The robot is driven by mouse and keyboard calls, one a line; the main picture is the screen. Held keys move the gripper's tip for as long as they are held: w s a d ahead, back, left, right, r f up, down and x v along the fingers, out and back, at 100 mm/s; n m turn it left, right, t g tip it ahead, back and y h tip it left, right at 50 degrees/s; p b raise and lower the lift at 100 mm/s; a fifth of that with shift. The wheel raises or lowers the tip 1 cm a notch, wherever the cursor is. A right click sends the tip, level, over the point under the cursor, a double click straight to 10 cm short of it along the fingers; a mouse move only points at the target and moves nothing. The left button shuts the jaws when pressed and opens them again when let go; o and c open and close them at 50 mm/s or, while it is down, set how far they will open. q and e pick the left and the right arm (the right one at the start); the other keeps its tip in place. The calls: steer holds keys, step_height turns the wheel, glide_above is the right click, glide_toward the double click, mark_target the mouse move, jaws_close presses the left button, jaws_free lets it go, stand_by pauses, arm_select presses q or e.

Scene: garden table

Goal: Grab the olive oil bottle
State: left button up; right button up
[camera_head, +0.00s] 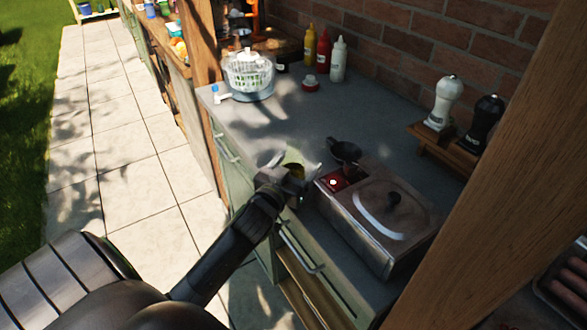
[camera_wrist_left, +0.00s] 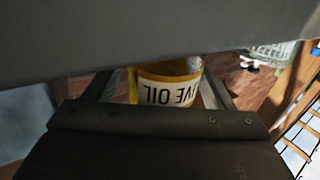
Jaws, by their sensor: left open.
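The olive oil bottle (camera_wrist_left: 168,85), yellow with a white label, shows in the left wrist view between the two fingers of my left gripper (camera_wrist_left: 158,88). Its label reads upside down there, and its upper and lower ends are hidden by parts of my gripper. In the head view my left gripper (camera_head: 293,165) is at the front edge of the grey counter, its fingers apart. A small yellowish part of the bottle (camera_head: 294,171) shows between them; the rest is hidden. I cannot tell if either finger touches it. My right gripper is not in view.
A salad spinner (camera_head: 249,73), sauce bottles (camera_head: 323,53) and two mills (camera_head: 443,103) stand farther back. A wooden post (camera_head: 490,165) crosses the right side. The counter's middle is clear.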

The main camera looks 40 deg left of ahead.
arm_select(q)
steer(key=shift+w, duration=0.15)
steer(key=c, duration=1.1)
steer(key=shift+c, duration=0.7)
steer(key=shift+r, duration=0.15)
